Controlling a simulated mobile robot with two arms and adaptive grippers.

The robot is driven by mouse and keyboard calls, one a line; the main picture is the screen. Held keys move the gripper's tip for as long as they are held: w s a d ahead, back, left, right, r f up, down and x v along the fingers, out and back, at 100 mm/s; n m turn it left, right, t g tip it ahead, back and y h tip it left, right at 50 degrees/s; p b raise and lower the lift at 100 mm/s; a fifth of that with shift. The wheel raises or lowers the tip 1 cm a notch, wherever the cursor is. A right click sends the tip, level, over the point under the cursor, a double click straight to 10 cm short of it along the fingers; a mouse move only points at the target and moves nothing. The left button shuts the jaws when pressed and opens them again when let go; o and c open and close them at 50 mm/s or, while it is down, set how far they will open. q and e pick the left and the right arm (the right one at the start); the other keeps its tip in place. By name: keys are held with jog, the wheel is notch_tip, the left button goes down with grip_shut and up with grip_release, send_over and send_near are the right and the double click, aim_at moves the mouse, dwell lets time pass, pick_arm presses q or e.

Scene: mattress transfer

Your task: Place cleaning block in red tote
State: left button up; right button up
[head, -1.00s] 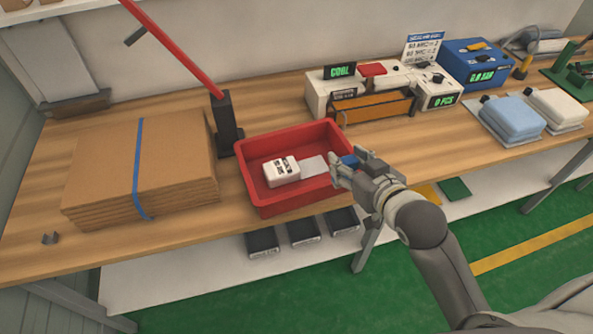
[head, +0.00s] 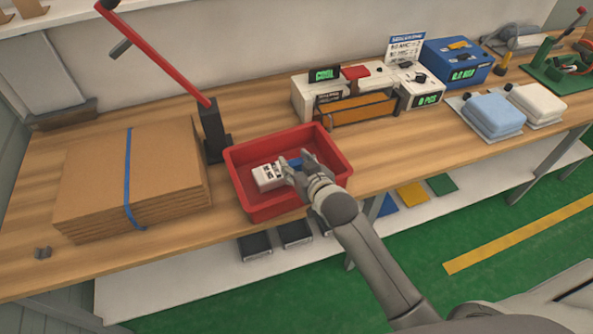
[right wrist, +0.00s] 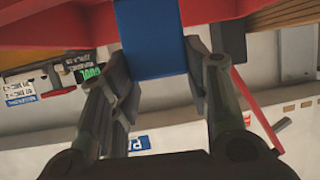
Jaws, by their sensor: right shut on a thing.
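The red tote (head: 245,208) sits on the wooden bench near its front edge. My right gripper (head: 296,170) is at the tote's right part, over its inside. It is shut on a blue block (right wrist: 151,38), which I take as the cleaning block. The block (head: 294,162) shows in the head view as a small blue patch by the fingers. Whether it touches the tote floor cannot be told. A white box with a black label (head: 267,177) lies in the tote, left of the gripper. My left gripper is not in view.
Stacked cardboard (head: 125,185) with a blue strap lies left of the tote. A red-handled lever tool (head: 211,130) stands behind it. Bare bench lies right of the tote.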

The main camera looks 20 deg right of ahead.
notch_tip(320, 180, down, 3)
jog(key=shift+r+p, duration=0.1)
jog(key=shift+p, duration=0.4)
jog(key=shift+f+b, duration=0.3)
jog(key=shift+f, duration=0.45)
jog(key=o, duration=1.1)
jog(key=shift+c, duration=0.2)
jog(key=shift+r, duration=0.15)
